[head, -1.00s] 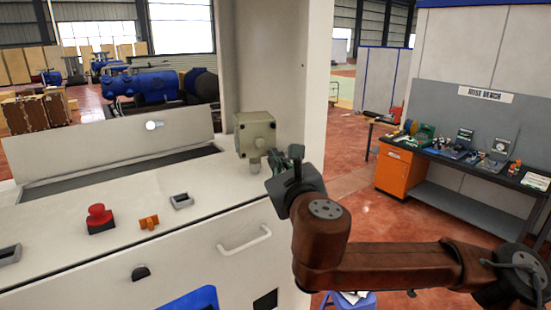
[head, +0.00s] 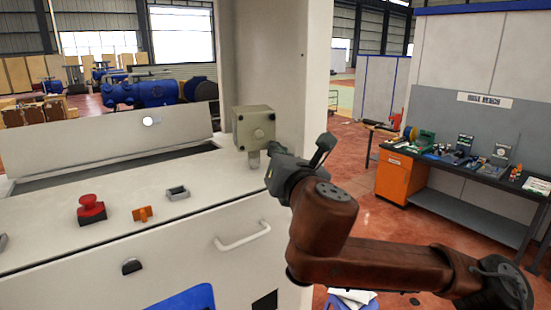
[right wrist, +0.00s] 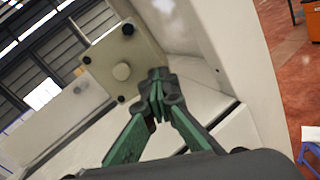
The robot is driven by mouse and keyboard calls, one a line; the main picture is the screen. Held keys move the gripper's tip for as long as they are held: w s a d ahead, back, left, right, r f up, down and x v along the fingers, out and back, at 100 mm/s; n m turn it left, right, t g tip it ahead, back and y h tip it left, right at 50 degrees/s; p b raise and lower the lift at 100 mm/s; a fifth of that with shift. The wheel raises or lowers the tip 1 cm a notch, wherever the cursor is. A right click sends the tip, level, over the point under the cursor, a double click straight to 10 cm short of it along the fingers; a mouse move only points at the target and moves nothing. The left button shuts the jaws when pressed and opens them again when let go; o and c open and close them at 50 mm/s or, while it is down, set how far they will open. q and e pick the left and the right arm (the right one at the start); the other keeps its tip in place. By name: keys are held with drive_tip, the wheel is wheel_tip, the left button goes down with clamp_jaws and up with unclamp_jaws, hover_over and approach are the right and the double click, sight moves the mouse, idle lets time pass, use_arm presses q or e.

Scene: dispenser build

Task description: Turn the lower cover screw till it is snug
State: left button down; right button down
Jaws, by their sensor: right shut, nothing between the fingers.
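I cannot tell which is the lower cover screw. My right gripper (head: 271,151) is beside the box's lower right corner. In the wrist view its green and black fingers (right wrist: 158,84) are shut and empty, close to the cover's edge; contact cannot be told. My left gripper is out of view.
The cabinet top carries a red emergency button (head: 91,209), an orange switch (head: 142,214) and a grey socket (head: 177,193). A white handle (head: 243,238) juts from the front. A tall white post stands behind the box.

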drive_tip(key=shift+w+f+m+b, duration=0.1)
drive_tip(key=shift+f+m+b, duration=0.25)
drive_tip(key=shift+m, duration=0.55)
drive_tip(key=c, duration=2.5)
unclamp_jaws()
drive_tip(key=shift+r, duration=0.25)
drive_tip(key=o, duration=0.5)
drive_tip(key=shift+w, duration=0.1)
drive_tip(key=v, duration=1.2)
drive_tip(key=shift+f, duration=0.1)
